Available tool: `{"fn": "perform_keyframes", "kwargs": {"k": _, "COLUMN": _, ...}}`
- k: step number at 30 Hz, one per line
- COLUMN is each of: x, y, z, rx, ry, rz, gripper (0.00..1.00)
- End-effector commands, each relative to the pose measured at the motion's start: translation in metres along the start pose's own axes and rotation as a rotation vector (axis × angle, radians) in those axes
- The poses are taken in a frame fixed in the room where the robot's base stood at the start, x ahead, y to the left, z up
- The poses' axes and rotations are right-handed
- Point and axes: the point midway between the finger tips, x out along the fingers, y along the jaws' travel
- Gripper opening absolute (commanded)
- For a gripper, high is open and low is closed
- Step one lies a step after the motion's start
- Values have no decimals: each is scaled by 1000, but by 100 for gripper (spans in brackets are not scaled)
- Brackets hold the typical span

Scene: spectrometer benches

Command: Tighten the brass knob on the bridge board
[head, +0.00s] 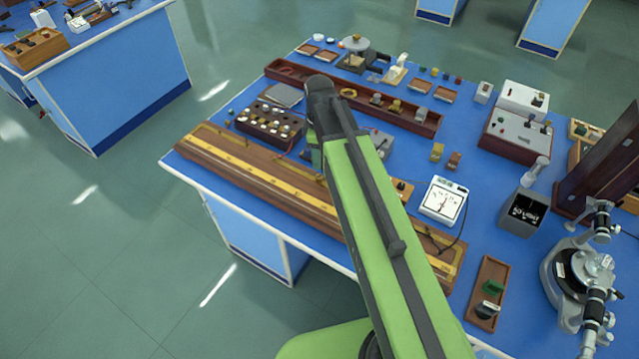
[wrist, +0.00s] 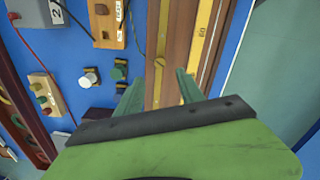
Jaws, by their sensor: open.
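The bridge board (head: 262,181) is a long wooden board with brass strips along the front edge of the blue bench. It also shows in the wrist view (wrist: 183,50), running up the picture. A small brass-coloured piece (wrist: 160,62) sits on its left part there; it may be the brass knob, but it is too small to be sure. My gripper (wrist: 160,92) is open, with its two green fingers apart over the board and nothing seen between them. In the head view my arm hides part of the board and most of my gripper.
In the wrist view, a white-topped knob (wrist: 90,77) and a green one (wrist: 119,70) stand left of the board, near a wooden box (wrist: 106,22). In the head view a white meter (head: 443,200) and a dark weight box (head: 269,124) stand behind the board. The floor in front is clear.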

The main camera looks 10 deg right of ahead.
Motion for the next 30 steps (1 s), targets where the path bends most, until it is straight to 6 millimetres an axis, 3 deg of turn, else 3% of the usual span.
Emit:
{"fn": "perform_keyframes", "kwargs": {"k": 1, "x": 23, "y": 0, "z": 0, "rx": 0, "ry": 0, "rz": 0, "gripper": 45}}
{"fn": "perform_keyframes", "kwargs": {"k": 12, "x": 93, "y": 0, "z": 0, "rx": 1, "ry": 0, "rz": 0, "gripper": 45}}
{"fn": "perform_keyframes", "kwargs": {"k": 23, "x": 98, "y": 0, "z": 1, "rx": 1, "ry": 0, "rz": 0, "gripper": 45}}
{"fn": "perform_keyframes", "kwargs": {"k": 30, "x": 98, "y": 0, "z": 1, "rx": 1, "ry": 0, "rz": 0, "gripper": 16}}
